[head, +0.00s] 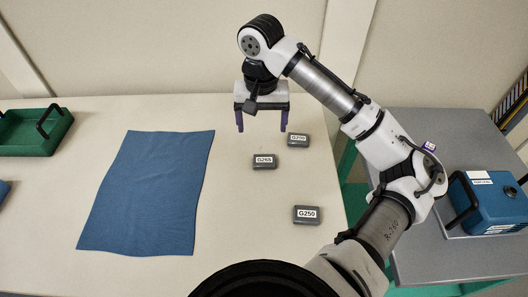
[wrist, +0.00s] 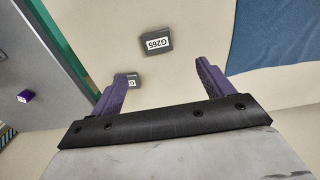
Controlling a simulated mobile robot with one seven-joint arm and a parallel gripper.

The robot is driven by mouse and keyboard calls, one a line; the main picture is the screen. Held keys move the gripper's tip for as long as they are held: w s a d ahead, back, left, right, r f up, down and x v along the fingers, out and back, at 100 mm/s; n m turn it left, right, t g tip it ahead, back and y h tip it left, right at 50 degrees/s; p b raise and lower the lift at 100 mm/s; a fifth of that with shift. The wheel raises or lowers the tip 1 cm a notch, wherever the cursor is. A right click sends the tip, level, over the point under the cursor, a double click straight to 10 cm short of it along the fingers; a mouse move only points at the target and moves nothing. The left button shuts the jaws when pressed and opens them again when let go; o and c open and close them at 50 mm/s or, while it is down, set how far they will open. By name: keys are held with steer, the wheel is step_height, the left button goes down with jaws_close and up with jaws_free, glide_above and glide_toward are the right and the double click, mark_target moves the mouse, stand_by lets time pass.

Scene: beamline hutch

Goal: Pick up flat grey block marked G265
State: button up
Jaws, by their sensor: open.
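The flat grey block marked G265 (head: 264,166) lies on the pale table, right of the blue cloth. It also shows in the wrist view (wrist: 156,33), beyond the fingertips and roughly between their lines, with its label readable. My gripper (head: 262,127) has two purple fingers spread apart, pointing down, with nothing between them. It is above the table, and the block appears just below the fingers in the head view. In the wrist view my gripper (wrist: 158,74) is also open and empty. The block is fully visible in both views.
A similar grey block (head: 299,146) lies behind and right; one finger partly covers it in the wrist view (wrist: 135,76). Block G250 (head: 306,221) lies in front. A blue cloth (head: 150,195), green tray (head: 30,150), and grey side table (head: 440,262) with blue case (head: 490,210) are around.

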glide_above(264, 160)
steer(key=f, duration=0.6)
steer(key=shift+s+a+f, duration=0.1)
steer(key=shift+a+f, duration=0.1)
steer(key=shift+a, duration=0.1)
steer(key=f, duration=0.5)
steer(key=shift+d+p, duration=0.35)
steer(key=shift+f, duration=0.65)
steer(key=c, duration=1.1)
steer(key=shift+r, duration=0.1)
